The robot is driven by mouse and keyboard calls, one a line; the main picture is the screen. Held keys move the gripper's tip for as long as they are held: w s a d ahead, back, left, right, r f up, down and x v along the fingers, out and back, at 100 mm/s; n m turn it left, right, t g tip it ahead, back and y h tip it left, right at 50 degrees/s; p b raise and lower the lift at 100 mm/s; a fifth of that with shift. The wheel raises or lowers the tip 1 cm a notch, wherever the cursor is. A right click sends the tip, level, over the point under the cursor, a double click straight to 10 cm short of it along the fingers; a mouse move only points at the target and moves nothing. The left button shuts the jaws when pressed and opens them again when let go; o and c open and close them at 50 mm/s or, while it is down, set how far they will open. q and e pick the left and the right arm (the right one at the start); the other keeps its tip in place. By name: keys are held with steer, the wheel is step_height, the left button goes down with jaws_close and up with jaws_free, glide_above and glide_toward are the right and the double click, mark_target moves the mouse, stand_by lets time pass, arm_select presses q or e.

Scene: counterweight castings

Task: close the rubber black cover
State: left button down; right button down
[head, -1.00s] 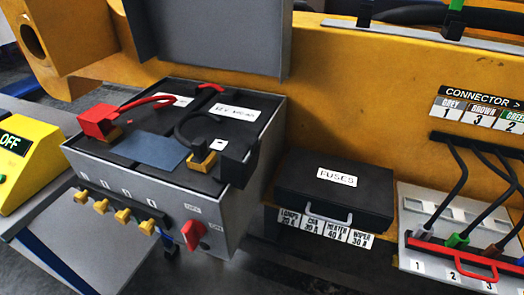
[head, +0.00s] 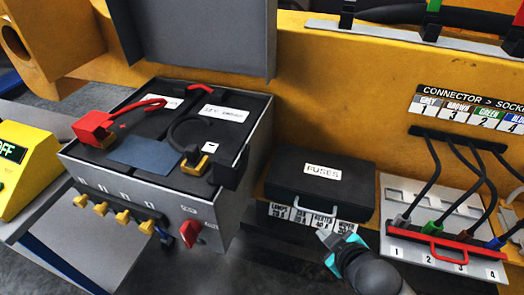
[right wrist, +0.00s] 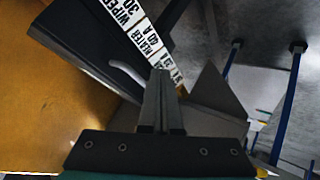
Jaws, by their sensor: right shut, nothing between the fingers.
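The black rubber cover (head: 228,173) appears to be the dark piece at the right edge of the battery box top, in the head view. It sits beside the brass clamp (head: 197,165) on the black cable's end, and the clamp shows uncovered. Its exact fold is hard to tell, dark on dark. My right gripper (head: 325,236) is in front of the fuse box, low and right of the cover. Its fingers (right wrist: 162,98) are together and empty in the right wrist view, where the cover does not show. My left gripper is not in view.
The battery box (head: 215,212) has a raised grey lid (head: 195,40) above its back. A red cover (head: 92,128) sits at its left terminal. The shut fuse box (head: 320,190) and connector panel (head: 400,190) stand to the right. A red switch (head: 190,233) juts from the front.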

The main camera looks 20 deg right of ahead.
mark_target(245, 151)
steer(key=w+r+n+t+y, duration=0.5)
steer(key=r+n, duration=0.3)
steer(key=r, duration=0.4)
steer(key=s+a+r+n+g+y, duration=0.2)
steer(key=s+r+n+g+y, duration=0.25)
steer(key=r+n+y, duration=0.65)
steer(key=w+a+n, duration=0.1)
steer(key=w+a, duration=0.1)
steer(key=a, duration=0.1)
steer(key=w+a+n, duration=0.1)
steer(key=w+a, duration=0.1)
steer(key=a, duration=0.1)
steer(key=w+a+n+y+p, duration=0.1)
steer(key=w+a+n, duration=0.1)
steer(key=a, duration=0.1)
steer(key=shift+a+f+t, duration=0.3)
steer(key=shift+f+t, duration=0.05)
steer(key=shift+f, duration=0.05)
steer(key=shift+x, duration=0.8)
